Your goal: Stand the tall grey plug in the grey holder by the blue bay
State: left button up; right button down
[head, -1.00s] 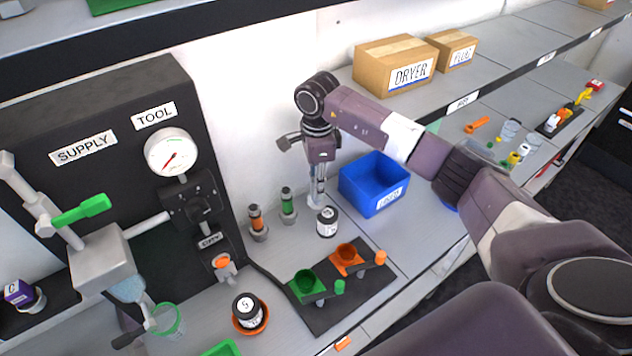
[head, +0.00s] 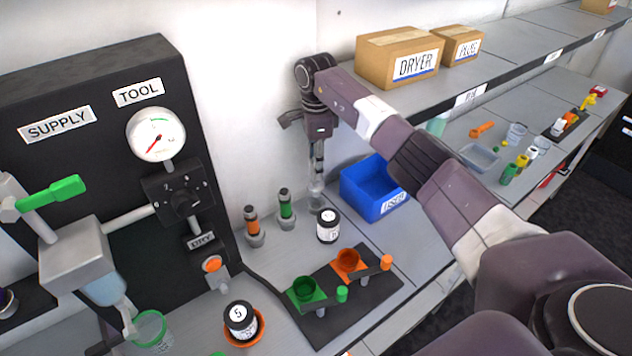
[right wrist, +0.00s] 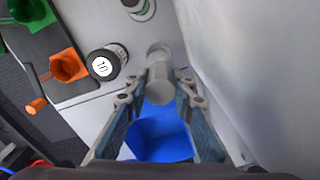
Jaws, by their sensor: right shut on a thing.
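My right gripper (head: 317,165) points down beside the blue bay (head: 372,192), at the back wall. Its fingers are shut on the tall grey plug (right wrist: 160,85), which shows between the fingertips in the right wrist view. The grey holder (right wrist: 158,50) shows as a pale round shape just past the plug. In the head view the plug and holder merge into one small grey shape under the fingers. I cannot tell whether the plug is in the holder or above it. The blue bay also shows in the right wrist view (right wrist: 160,140). My left gripper is not in view.
An orange plug (head: 252,222) and a green plug (head: 286,205) stand in grey holders to the left. A black-and-white jar (head: 328,226) stands close in front of the gripper. A dark mat (head: 350,305) bears green and orange funnels. The shelf (head: 440,92) is at right.

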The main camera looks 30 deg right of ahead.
notch_tip(320, 180, down, 4)
jog(key=shift+s+f+b, duration=0.1)
jog(key=shift+b, duration=1.05)
jog(key=shift+f, duration=0.15)
jog(key=shift+f+b, duration=0.3)
jog(key=shift+f, duration=0.05)
jog(key=c, duration=1.7)
grip_release()
jog(key=shift+o, duration=0.2)
jog(key=shift+r, duration=0.15)
